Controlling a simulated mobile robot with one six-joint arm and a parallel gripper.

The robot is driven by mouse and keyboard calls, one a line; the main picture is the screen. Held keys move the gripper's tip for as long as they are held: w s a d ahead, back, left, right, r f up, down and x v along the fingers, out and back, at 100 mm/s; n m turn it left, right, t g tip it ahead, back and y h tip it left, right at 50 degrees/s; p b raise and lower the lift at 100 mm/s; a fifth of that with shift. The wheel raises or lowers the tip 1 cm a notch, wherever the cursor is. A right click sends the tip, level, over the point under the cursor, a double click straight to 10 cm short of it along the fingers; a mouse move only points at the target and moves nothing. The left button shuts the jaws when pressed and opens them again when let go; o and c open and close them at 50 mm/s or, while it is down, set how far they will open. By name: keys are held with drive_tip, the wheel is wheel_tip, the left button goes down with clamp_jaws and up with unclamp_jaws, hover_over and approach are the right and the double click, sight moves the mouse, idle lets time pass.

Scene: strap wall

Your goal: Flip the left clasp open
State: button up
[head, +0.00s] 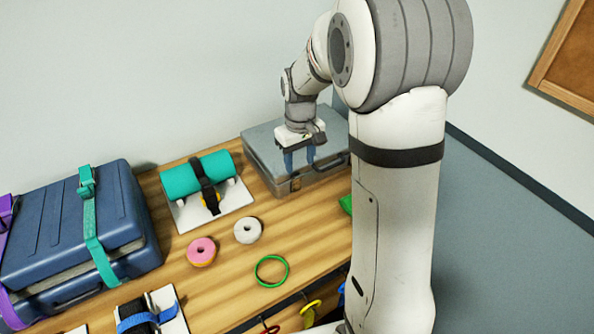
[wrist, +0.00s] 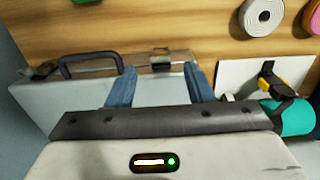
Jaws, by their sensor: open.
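The grey case (head: 262,151) lies flat at the back right of the wooden table, and its lid shows in the wrist view (wrist: 60,105). Its left clasp (head: 295,184) is on the front edge; it also shows in the wrist view (wrist: 160,62), to the right of the dark handle (wrist: 90,62). I cannot tell for sure whether the clasp is shut. My gripper (head: 301,167) points down above the lid, close behind the left clasp. Its blue fingers are apart with nothing between them, also in the wrist view (wrist: 159,82). Another clasp (wrist: 40,69) sits beyond the handle.
A teal roll (head: 197,174) strapped on a white stand is left of the case. A white roll (head: 248,230), a pink roll (head: 201,250) and a green ring (head: 271,271) lie in front. A blue suitcase (head: 60,235) stands far left. A wall is behind.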

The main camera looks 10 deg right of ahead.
sight(299, 176)
wheel_tip(299, 176, down, 5)
drive_tip(key=shift+f, duration=0.1)
idle(0.3)
clamp_jaws()
idle(0.4)
drive_tip(key=shift+a, duration=0.15)
